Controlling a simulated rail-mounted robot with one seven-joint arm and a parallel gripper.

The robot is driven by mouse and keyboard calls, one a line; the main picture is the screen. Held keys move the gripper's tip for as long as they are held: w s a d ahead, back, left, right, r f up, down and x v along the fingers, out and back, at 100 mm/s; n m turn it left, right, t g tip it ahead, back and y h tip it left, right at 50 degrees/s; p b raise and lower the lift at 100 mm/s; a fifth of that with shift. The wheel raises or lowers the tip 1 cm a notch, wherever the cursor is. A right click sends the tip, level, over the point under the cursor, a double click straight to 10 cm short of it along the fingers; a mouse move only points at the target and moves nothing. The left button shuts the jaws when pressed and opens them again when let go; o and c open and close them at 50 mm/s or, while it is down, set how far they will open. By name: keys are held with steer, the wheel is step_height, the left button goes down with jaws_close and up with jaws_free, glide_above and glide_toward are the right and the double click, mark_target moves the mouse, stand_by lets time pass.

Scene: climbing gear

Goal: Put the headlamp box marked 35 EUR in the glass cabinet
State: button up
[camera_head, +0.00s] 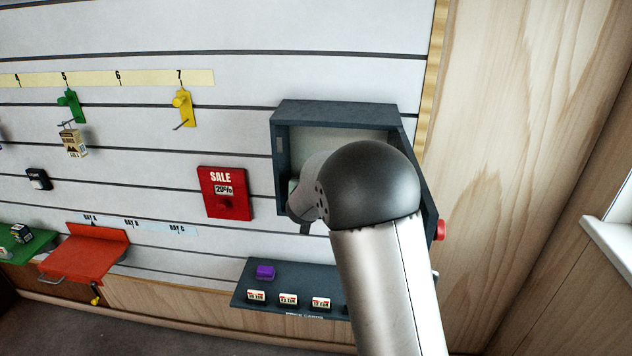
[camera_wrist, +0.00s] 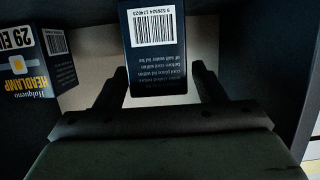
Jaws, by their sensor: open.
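The glass cabinet (camera_head: 335,112) is a dark grey open-fronted box on the slatted wall, right of centre in the head view. My arm reaches into it and hides much of its inside. My gripper (camera_wrist: 159,68) is inside, open, its fingers on either side of a dark box (camera_wrist: 153,70) with a barcode label. I cannot tell whether the fingers touch the box. No price shows on this box's visible face. Another headlamp box (camera_wrist: 34,65), marked 29 EU with the rest cut off, stands to the left in the wrist view.
The cabinet's dark side wall (camera_wrist: 292,50) is close on the right in the wrist view. A red SALE panel (camera_head: 224,193) hangs left of the cabinet. Below is a dark shelf (camera_head: 242,292) with a purple item (camera_head: 265,272) and several price cards.

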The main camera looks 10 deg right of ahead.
steer(key=s+a+r+n+g+y+b, duration=0.1)
steer(key=s+a+y, duration=0.15)
steer(key=s, duration=0.55)
steer(key=s+a+r+n+g+y, duration=0.1)
steer(key=s+a+r+y, duration=0.15)
steer(key=s, duration=0.55)
steer(key=s+d+f+g, duration=0.1)
steer(key=s+g, duration=0.3)
steer(key=s, duration=0.6)
steer(key=s+d+f+n+g, duration=0.1)
steer(key=s+d+f+g, duration=0.1)
steer(key=s, duration=0.8)
steer(key=s+d+f+g, duration=0.2)
steer(key=s+f+g, duration=0.3)
steer(key=s, duration=0.5)
steer(key=shift+s+d+n+g+h, duration=0.25)
steer(key=shift+s+n+g+h, duration=0.05)
steer(key=shift+s+h, duration=0.1)
